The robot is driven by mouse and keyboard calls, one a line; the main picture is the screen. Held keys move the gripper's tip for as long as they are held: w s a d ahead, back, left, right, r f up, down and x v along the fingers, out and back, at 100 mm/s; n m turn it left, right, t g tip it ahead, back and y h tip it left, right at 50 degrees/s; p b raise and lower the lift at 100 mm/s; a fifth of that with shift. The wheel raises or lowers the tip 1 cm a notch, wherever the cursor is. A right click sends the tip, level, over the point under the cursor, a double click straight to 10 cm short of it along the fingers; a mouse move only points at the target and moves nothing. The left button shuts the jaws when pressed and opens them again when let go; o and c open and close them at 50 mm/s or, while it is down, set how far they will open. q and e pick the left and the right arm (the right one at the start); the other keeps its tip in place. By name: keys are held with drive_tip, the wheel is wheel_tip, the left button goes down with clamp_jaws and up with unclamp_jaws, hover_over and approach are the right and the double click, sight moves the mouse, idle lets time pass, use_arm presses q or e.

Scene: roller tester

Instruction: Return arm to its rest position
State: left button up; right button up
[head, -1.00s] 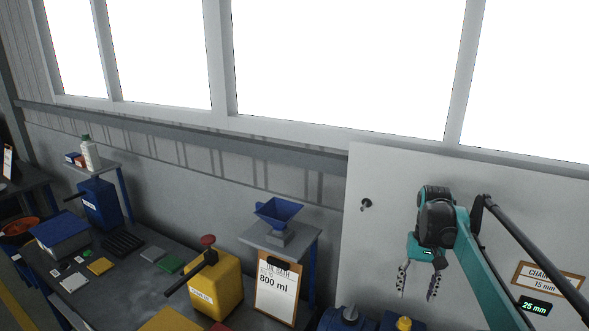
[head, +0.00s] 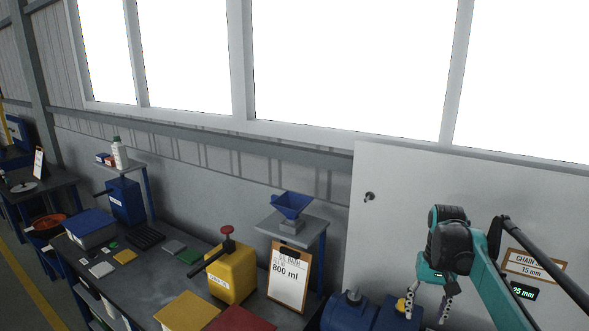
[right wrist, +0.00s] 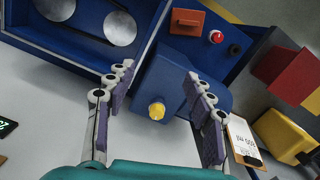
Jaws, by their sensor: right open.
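My right gripper (head: 428,304) hangs from the teal arm at the lower right of the head view, in front of the pale cabinet panel (head: 385,225). Its fingers point down, spread apart and empty. In the right wrist view the open fingers (right wrist: 160,118) frame a blue machine housing (right wrist: 172,85) with a yellow knob (right wrist: 157,111). The knob lies below or beyond the fingers, and I see no contact. My left gripper is not in view.
A blue machine (head: 350,312) stands below the gripper. To its left are a clipboard reading 800 ml (head: 288,280), a yellow device with a red knob (head: 232,272) and a blue funnel (head: 291,204) on a stand. A grey workbench (head: 160,285) runs left. The window wall stands behind.

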use_arm(q)
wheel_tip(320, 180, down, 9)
drive_tip(key=b, duration=0.9)
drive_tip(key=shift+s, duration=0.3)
use_arm(e)
drive_tip(key=s+a+f+n+t, duration=0.1)
drive_tip(key=s+a+f+t, duration=0.3)
drive_tip(key=s+a+f, duration=0.3)
drive_tip(key=s+a+f+n+t, duration=0.2)
drive_tip(key=s+a+f, duration=0.5)
drive_tip(key=s, duration=0.6)
wheel_tip(320, 180, down, 2)
drive_tip(key=shift+f+t, duration=0.2)
drive_tip(key=shift+t, duration=0.7)
